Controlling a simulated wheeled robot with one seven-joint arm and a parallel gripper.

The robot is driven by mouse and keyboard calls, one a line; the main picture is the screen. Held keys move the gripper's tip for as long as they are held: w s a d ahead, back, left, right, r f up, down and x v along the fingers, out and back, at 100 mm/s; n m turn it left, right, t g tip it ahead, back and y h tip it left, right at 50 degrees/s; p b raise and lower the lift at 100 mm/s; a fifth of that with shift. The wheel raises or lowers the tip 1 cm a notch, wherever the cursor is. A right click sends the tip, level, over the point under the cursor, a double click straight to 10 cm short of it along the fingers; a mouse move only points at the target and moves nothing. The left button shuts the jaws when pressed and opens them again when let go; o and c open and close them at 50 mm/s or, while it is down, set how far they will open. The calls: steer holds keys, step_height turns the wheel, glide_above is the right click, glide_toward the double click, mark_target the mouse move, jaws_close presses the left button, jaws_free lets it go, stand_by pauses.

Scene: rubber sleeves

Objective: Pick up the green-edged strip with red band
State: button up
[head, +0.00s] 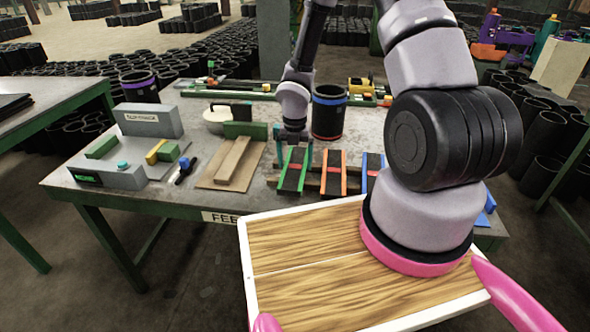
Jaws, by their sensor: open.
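The green-edged strip (292,172) is dark in the middle and lies sloping on a low wooden rack on the metal table. A small red band seems to cross it near its upper part, but it is too small to be sure. My gripper (292,138) points down at the strip's far end, just above or behind it.
An orange-edged strip (329,172) and a blue-edged strip (373,168) lie close to the right. A black sleeve with a blue rim (329,115) stands behind them. A wooden board (233,160) lies left. A grey device (148,121) stands further left.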

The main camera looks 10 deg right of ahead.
steer(key=shift+f, duration=0.55)
steer(key=c, duration=1.1)
